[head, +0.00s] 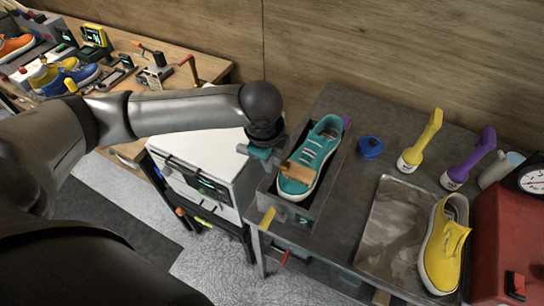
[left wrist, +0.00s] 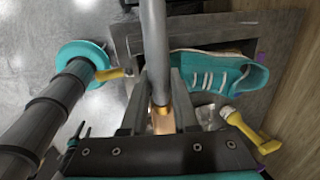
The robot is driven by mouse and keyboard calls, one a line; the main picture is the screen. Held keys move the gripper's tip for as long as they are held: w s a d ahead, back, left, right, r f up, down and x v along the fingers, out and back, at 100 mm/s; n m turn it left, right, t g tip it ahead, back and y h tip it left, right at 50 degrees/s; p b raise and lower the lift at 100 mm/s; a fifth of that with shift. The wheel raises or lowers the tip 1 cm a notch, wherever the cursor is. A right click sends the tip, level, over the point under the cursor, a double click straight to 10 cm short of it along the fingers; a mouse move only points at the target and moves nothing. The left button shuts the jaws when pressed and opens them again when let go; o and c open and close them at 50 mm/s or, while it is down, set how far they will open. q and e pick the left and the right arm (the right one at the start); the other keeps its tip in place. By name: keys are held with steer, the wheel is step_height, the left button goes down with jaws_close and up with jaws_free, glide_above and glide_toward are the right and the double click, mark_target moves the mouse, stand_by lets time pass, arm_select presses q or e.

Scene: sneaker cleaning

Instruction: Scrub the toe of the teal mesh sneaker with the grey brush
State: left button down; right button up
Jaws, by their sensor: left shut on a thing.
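The teal mesh sneaker (head: 318,142) sits in a dark tray (head: 322,201) on the grey bench, its toe towards the near side. It also shows in the left wrist view (left wrist: 235,75). My left gripper (head: 280,158) is beside the sneaker and shut. In the left wrist view, a grey rod with a gold-coloured collar, seemingly the grey brush (left wrist: 155,40), runs between its fingers. In the head view a tan block (head: 297,171) lies over the sneaker's front above the toe; whether its underside touches the mesh is hidden. My right gripper is not in view.
A blue round lidded pot (head: 370,147), a yellow brush (head: 421,143) and a purple brush (head: 469,158) stand right of the tray. A yellow sneaker (head: 444,245) lies at a metal tray (head: 385,225). A red box (head: 510,240) is far right, a white cabinet (head: 205,165) left.

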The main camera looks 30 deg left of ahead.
arm_select(q)
steer(key=shift+v, duration=1.5)
